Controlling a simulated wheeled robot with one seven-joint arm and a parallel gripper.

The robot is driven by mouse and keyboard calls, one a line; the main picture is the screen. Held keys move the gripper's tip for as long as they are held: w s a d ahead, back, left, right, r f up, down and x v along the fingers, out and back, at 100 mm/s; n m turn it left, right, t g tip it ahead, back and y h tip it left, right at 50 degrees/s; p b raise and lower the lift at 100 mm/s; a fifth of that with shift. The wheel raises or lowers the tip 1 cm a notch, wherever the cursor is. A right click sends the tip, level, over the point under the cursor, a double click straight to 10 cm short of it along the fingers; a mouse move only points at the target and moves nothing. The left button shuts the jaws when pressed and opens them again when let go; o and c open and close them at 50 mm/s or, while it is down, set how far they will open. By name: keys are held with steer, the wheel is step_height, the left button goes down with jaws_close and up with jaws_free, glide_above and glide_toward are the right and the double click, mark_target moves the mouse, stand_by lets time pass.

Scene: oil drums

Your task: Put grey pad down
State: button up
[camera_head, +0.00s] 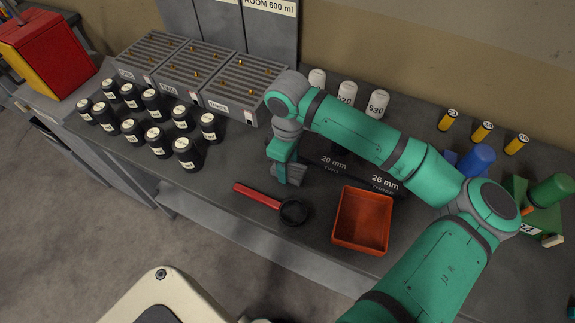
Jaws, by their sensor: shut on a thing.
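My gripper (283,174) points down over the middle of the bench, left of the dark block marked "20 mm" and "26 mm". It is shut on the grey pad (294,177), which shows only in part beside the teal fingers. The pad is low, close to the bench top; I cannot tell whether it touches. My green arm reaches in from the lower right and hides part of the bench behind it.
A red-handled tool with a black ring (262,200) lies in front of my gripper. An orange tray (361,247) stands right of it. Several black canisters (158,142) and grey slotted boxes (190,68) stand left. White canisters (346,93) stand behind. Bare bench lies left of my gripper.

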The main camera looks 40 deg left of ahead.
mark_target(289, 168)
steer(key=shift+f, duration=0.3)
steer(key=shift+f, duration=0.1)
steer(key=o, duration=1.3)
step_height(289, 168, up, 12)
steer(key=shift+s, duration=0.1)
